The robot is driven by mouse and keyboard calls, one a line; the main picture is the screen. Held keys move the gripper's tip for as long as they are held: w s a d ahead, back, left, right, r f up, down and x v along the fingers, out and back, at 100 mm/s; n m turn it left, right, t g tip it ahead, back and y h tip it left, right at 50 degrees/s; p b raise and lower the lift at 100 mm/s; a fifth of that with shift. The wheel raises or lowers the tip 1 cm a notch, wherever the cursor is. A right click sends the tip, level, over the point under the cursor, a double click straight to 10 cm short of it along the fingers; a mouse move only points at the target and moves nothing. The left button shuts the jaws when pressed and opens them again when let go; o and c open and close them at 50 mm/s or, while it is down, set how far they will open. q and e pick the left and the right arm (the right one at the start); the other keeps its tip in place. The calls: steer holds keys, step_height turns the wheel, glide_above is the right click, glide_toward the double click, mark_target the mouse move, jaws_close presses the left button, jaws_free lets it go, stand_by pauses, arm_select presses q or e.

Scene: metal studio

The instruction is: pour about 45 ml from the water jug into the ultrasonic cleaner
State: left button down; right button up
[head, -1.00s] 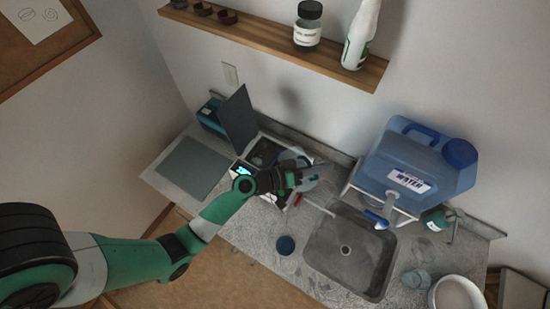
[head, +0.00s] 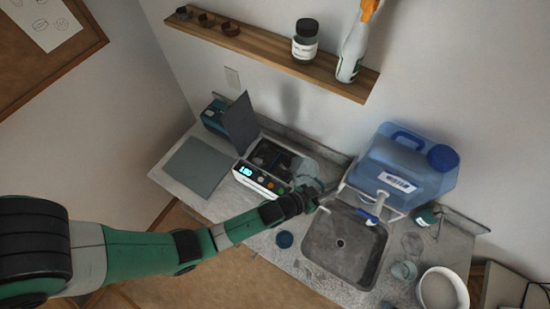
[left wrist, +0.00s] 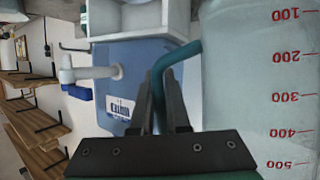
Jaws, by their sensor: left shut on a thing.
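The ultrasonic cleaner (head: 260,182) is a white box with a lit blue display and buttons, left of the sink. Its dark lid (head: 241,126) stands open and its dark tank shows. My left gripper (head: 311,196) is at the cleaner's right front corner, near the sink. In the left wrist view (left wrist: 167,95) it is shut on the teal handle of the water jug. The clear water jug (left wrist: 255,90) has red marks from 100 to 500. I cannot make out its water level. In the head view the jug is faint and partly hidden behind the gripper.
A blue water container (head: 405,165) with a spigot stands on a rack behind the sink (head: 340,245). Glass beakers and a white bowl (head: 442,290) are at the right. A wooden shelf (head: 270,54) hangs above. A grey mat (head: 195,168) lies left.

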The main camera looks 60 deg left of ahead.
arm_select(q)
steer(key=shift+w+d+f+m+y+b, duration=0.1)
steer(key=shift+d+f+m+y+b, duration=0.4)
steer(key=shift+b, duration=0.5)
steer(key=shift+a+r, duration=0.15)
